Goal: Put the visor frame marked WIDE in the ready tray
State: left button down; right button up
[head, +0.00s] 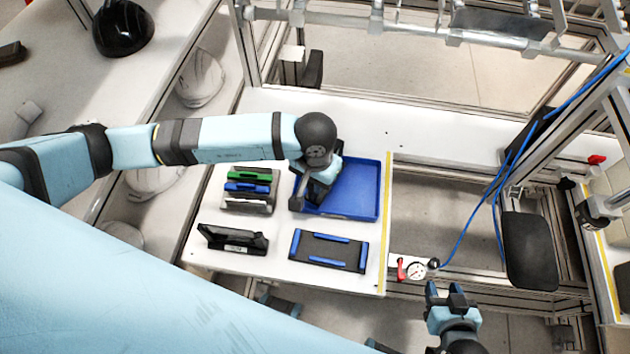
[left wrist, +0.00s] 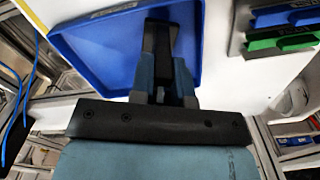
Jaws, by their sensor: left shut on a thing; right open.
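My left gripper (head: 308,196) is low over the left part of a blue tray (head: 370,190). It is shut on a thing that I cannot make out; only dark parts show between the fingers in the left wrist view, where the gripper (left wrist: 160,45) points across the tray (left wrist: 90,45). No WIDE marking is readable. A rack of flat frames stands left of the tray: a green one (head: 262,174), a blue one (head: 240,187) and a pale one (head: 240,208). My right gripper (head: 446,297) is open and empty, off the table's front right.
A black holder (head: 232,239) with a small label stands at the table's front left. A black mat with blue strips (head: 328,251) lies in front of the tray. White helmet shells (head: 200,78) lie at left.

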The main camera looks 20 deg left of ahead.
pick_arm(q)
jog(key=shift+f, duration=0.85)
jog(key=shift+f, duration=0.2)
jog(key=c, duration=1.1)
grip_release()
jog(key=shift+r, duration=0.1)
